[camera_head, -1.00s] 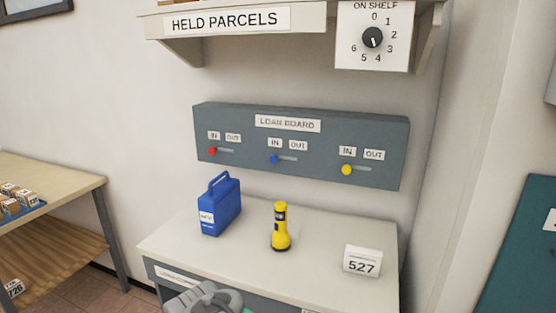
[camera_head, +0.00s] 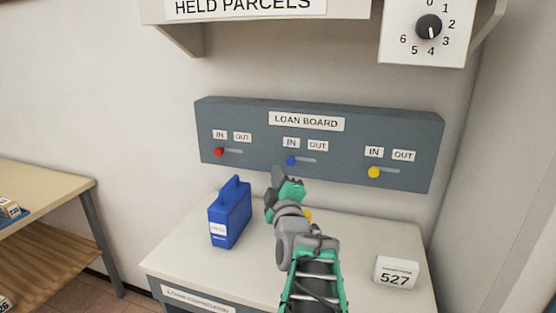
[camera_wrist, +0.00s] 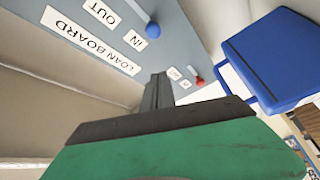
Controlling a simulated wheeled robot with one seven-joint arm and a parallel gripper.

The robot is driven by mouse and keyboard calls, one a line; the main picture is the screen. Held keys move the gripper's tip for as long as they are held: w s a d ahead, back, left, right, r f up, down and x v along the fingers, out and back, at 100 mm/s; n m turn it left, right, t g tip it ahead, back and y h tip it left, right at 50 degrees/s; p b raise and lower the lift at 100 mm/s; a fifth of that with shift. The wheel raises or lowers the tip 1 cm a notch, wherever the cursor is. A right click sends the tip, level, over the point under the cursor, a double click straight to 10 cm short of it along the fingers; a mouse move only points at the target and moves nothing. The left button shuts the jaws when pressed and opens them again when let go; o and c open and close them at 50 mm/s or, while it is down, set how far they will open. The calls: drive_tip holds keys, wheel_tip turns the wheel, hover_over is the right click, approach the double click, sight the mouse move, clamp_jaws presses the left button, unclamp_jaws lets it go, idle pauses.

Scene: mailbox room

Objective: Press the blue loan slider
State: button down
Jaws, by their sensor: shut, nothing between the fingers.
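The blue slider knob (camera_head: 291,160) is in the middle of the grey loan board (camera_head: 222,115), at the left end of its slot, under the IN label. It also shows in the wrist view as a blue ball (camera_wrist: 153,31). My gripper (camera_head: 276,170) is shut and empty. In the head view its tip is just below and left of the blue knob. In the wrist view its fingers (camera_wrist: 157,90) point toward the board, apart from the knob in the picture. I cannot tell the exact gap to the board.
A red knob (camera_head: 219,152) and a yellow knob (camera_head: 374,172) flank the blue one. A blue case (camera_head: 230,215) stands left of my arm. A yellow flashlight (camera_head: 308,215) is mostly hidden behind my arm. A 527 sign (camera_head: 396,273) stands at right on the cabinet top.

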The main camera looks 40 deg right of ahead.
sight(291, 160)
drive_tip(key=shift+w, duration=0.15)
drive_tip(key=w+d+p, duration=0.1)
drive_tip(key=d, duration=0.1)
drive_tip(key=w+d+p, duration=0.1)
drive_tip(key=w+d, duration=0.1)
drive_tip(key=d, duration=0.1)
drive_tip(key=w+d+p, duration=0.2)
drive_tip(key=d, duration=0.1)
drive_tip(key=shift+f, duration=0.2)
